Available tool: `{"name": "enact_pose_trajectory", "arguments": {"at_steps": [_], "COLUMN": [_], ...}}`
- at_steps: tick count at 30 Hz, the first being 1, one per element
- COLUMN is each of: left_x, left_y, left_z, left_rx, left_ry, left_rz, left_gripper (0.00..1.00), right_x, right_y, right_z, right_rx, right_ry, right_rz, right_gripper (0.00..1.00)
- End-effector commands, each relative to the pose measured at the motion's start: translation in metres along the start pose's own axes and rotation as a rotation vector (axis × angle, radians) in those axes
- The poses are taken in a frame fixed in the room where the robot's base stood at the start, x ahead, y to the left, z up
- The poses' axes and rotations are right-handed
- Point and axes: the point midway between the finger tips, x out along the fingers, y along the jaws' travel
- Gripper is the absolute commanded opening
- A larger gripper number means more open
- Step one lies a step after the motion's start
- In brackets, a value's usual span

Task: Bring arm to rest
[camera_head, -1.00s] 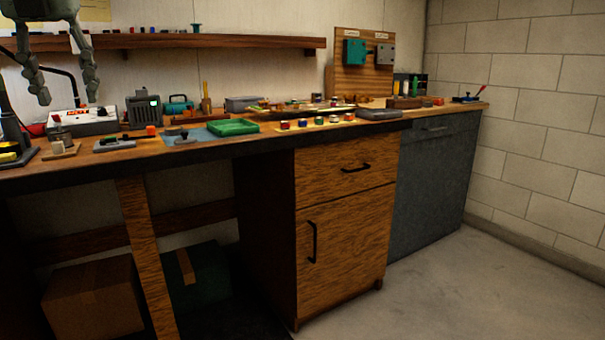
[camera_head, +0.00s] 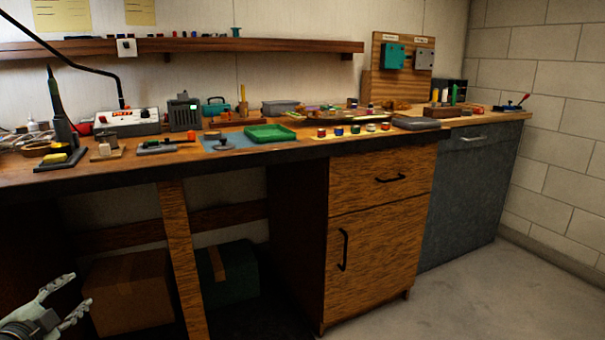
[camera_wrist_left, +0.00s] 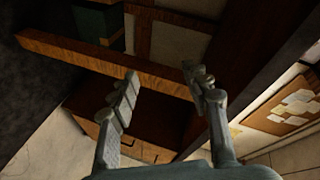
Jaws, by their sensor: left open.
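My left gripper (camera_head: 82,298) is at the lower left of the head view, below the level of the benchtop and in front of the cardboard box. Its fingers are spread and empty. In the left wrist view, its two grey fingers (camera_wrist_left: 165,85) stand apart with nothing between them. Beyond them are the bench's wooden frame and dark underside. My right gripper does not show in any current view.
The wooden workbench (camera_head: 300,160) carries a green tray (camera_head: 270,133), a soldering station (camera_head: 128,121) and small parts. Below are a cardboard box (camera_head: 130,290), a dark green box (camera_head: 228,272) and a wooden cabinet (camera_head: 370,250). The floor (camera_head: 470,295) at right is clear.

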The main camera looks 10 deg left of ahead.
Motion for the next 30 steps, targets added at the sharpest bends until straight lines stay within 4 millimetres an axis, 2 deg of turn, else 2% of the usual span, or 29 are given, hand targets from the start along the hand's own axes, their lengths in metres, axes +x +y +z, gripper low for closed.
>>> {"name": "enact_pose_trajectory", "arguments": {"at_steps": [1, 3, 7, 10, 12, 15, 18, 21, 24, 30], "left_x": [-0.013, -0.032, -0.074, -0.112, -0.139, -0.174, -0.2, -0.216, -0.223, -0.224], "left_y": [0.037, 0.085, 0.175, 0.239, 0.279, 0.323, 0.352, 0.367, 0.373, 0.374], "left_z": [0.012, 0.026, 0.03, 0.017, 0.0, -0.027, -0.052, -0.068, -0.074, -0.075], "left_rx": [-0.092, -0.192, -0.355, -0.461, -0.524, -0.592, -0.637, -0.661, -0.67, -0.669], "left_ry": [-0.089, -0.209, -0.411, -0.545, -0.624, -0.71, -0.764, -0.795, -0.806, -0.809], "left_rz": [0.024, 0.067, 0.183, 0.297, 0.386, 0.504, 0.598, 0.658, 0.684, 0.687], "left_gripper": [0.48, 0.48, 0.48, 0.48, 0.48, 0.48, 0.48, 0.48, 0.48, 0.48], "right_x": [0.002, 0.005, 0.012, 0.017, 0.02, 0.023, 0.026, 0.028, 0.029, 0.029], "right_y": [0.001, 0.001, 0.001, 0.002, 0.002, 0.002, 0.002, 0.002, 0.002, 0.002], "right_z": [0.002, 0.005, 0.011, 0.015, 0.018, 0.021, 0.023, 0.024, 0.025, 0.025], "right_rx": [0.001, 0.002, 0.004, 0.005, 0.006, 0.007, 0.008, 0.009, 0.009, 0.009], "right_ry": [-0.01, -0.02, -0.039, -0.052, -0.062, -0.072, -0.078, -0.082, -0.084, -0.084], "right_rz": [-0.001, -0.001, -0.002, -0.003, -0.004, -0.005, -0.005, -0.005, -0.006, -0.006], "right_gripper": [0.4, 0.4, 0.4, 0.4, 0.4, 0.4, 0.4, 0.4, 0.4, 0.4]}}
